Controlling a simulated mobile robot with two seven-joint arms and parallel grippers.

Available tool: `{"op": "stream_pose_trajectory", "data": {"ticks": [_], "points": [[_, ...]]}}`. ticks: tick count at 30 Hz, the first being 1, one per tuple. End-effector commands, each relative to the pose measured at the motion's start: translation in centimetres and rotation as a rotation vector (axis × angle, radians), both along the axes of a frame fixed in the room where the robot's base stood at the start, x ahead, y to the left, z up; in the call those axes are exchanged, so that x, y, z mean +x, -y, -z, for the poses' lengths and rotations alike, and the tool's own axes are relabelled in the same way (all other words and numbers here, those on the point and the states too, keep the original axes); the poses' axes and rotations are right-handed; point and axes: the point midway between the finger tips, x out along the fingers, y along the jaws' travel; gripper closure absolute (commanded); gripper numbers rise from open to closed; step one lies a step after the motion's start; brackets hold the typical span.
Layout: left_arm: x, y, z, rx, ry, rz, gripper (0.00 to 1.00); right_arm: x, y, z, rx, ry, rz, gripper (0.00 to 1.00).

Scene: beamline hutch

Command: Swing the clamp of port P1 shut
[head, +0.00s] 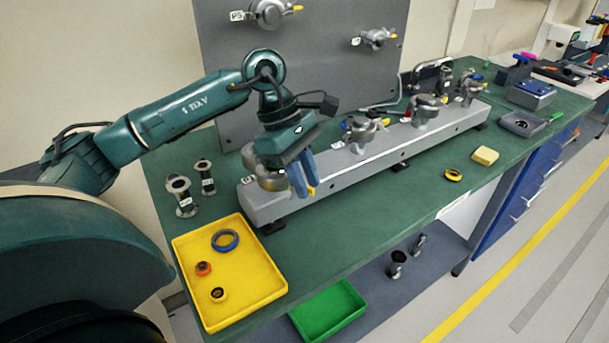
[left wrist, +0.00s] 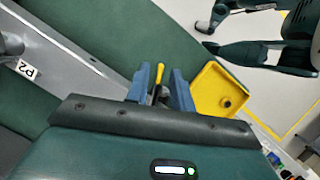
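The leftmost port (head: 270,181) on the grey rail, which I take for P1, is a round metal fitting in the head view, largely hidden by my left gripper. My left gripper (head: 306,180) is over it, pointing down, its blue fingers at the port's right side. In the left wrist view, a yellow-tipped clamp lever (left wrist: 159,74) stands between the two fingers (left wrist: 160,92). The fingers are apart with the lever in the gap, and I see no grip on it. The clamp's jaws are hidden. My right gripper is not in view.
The rail (head: 385,155) carries several more ports to the right; a P2 label (left wrist: 28,70) shows in the wrist view. A yellow tray (head: 245,300) with rings is in front. Two metal spools (head: 185,205) stand left. A grey panel (head: 225,70) rises behind.

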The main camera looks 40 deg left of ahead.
Motion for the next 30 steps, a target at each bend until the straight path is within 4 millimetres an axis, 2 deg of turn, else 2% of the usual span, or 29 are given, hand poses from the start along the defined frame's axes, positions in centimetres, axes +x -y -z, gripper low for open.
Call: {"op": "stream_pose_trajectory", "data": {"ticks": [1, 8, 30], "points": [[0.01, 0.00, -0.01, 0.000, 0.000, 0.000, 0.81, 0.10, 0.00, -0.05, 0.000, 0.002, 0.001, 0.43], [0.01, -0.02, -0.02, 0.000, 0.000, -0.001, 1.00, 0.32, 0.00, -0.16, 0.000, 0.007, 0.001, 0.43], [0.51, -0.05, 0.03, 0.000, 0.001, -0.044, 1.00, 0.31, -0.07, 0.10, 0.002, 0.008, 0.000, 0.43]]}}
